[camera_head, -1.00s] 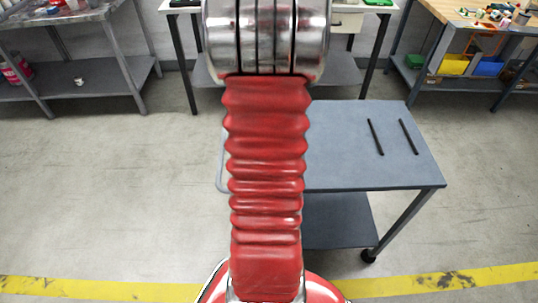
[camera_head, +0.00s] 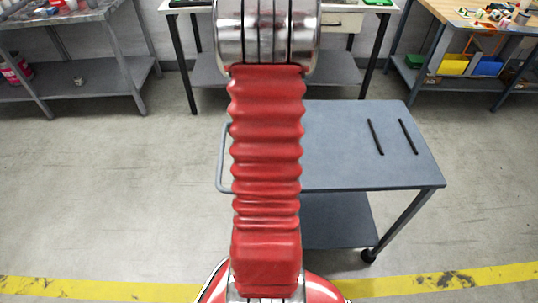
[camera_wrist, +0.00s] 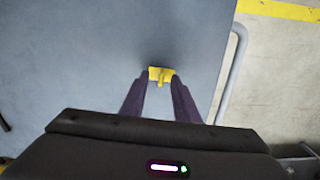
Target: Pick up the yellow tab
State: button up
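The yellow tab (camera_wrist: 161,73) lies on the grey-blue cart top in the wrist view. It has a wide flat part and a narrow raised piece in the middle. My gripper (camera_wrist: 160,83) has two dark fingers standing apart, one on each side of the raised piece. The fingertips are close to the tab's edges; I cannot tell whether they touch it. A gap shows between the fingers and the raised piece. In the head view my red arm hides the tab and the gripper.
The cart (camera_head: 340,150) carries two dark strips (camera_head: 408,137) on its right side. Its rail (camera_wrist: 234,75) runs along the right in the wrist view. Benches stand behind, one at the left (camera_head: 70,90). Much of the cart top is bare.

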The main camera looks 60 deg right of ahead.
jog(key=shift+f, duration=0.45)
grip_shut()
dwell(0.3)
